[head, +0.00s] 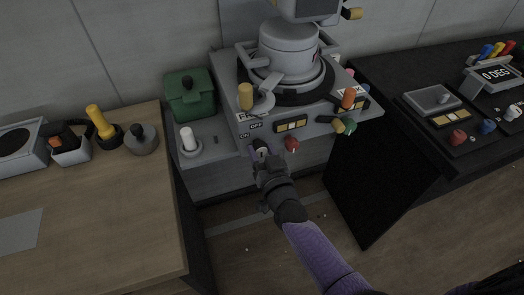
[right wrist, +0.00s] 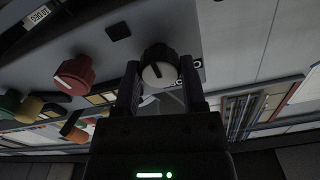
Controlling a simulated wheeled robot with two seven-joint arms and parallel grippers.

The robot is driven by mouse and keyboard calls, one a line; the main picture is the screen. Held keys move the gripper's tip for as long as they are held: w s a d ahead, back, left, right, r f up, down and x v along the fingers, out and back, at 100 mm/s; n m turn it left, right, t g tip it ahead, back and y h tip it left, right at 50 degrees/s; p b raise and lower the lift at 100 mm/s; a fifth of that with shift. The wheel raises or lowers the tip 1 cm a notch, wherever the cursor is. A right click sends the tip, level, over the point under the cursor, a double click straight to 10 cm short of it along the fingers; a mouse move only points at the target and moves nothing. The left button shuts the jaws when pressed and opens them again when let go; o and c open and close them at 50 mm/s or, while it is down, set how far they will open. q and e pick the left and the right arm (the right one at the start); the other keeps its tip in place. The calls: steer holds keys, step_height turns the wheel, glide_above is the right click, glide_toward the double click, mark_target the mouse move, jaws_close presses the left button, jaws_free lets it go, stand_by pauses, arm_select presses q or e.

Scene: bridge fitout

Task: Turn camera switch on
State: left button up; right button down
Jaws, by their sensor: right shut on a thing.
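The camera switch is most likely the round black knob with a pale face (head: 260,145) on the front of the grey console, beside small OFF and ON labels (head: 250,130). In the right wrist view the knob (right wrist: 159,68) sits between my two fingers, with a dark line across its pale face. My right gripper (head: 262,157) is shut on this knob, one finger on each side; the fingers also show in the right wrist view (right wrist: 159,82). Part of the lettering by the knob is hidden by a finger. My left gripper is not in view.
Orange, yellow and green knobs are further right. A wooden table (head: 100,215) is at left.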

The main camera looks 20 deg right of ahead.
steer(key=m, duration=0.6)
steer(key=shift+f+m, duration=0.1)
steer(key=shift+m, duration=0.2)
steer(key=m, duration=0.3)
steer(key=shift+m+b, duration=0.3)
steer(key=shift+b, duration=0.1)
steer(key=shift+m, duration=0.9)
steer(key=shift+c, duration=0.7)
jaws_free()
